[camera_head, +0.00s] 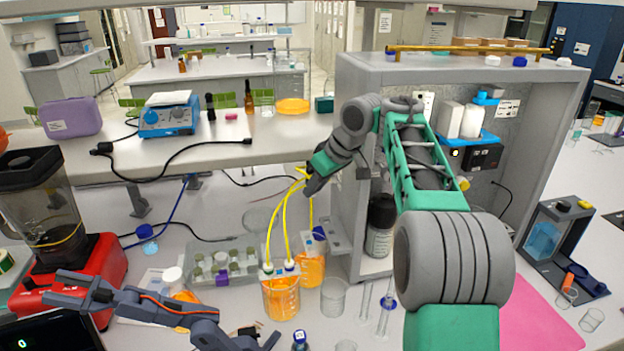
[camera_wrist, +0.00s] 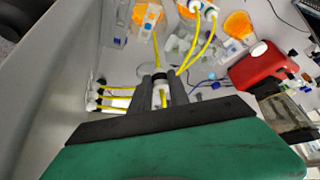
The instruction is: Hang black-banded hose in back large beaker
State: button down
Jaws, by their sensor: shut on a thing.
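My gripper (camera_wrist: 161,84) is shut on a yellow hose (camera_wrist: 164,98) at a pale fitting with a dark band between its fingers. In the head view my gripper (camera_head: 309,178) is high above the beakers, and its fingertips are partly hidden. A yellow length (camera_head: 311,211) hangs below it toward the back large beaker (camera_head: 311,270), which holds orange liquid. I cannot tell whether its end is inside the rim. That beaker appears at the top of the wrist view (camera_wrist: 146,14). Two other yellow hoses (camera_head: 270,235) run down to the front beaker (camera_head: 281,300) of orange liquid.
The grey cabinet (camera_head: 345,180) stands close right of my gripper. A vial rack (camera_head: 218,265) lies left of the beakers. An empty glass beaker (camera_head: 333,297) and a dark bottle (camera_head: 380,225) stand to the right. A red blender (camera_head: 80,280) is at left.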

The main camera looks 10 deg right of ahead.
aim_at(311, 209)
jog(key=shift+a+f, duration=0.2)
jog(key=shift+f, duration=0.95)
notch_tip(311, 209, down, 3)
jog(key=b, duration=0.3)
jog(key=shift+d+f, duration=0.1)
jog(key=shift+f, duration=0.05)
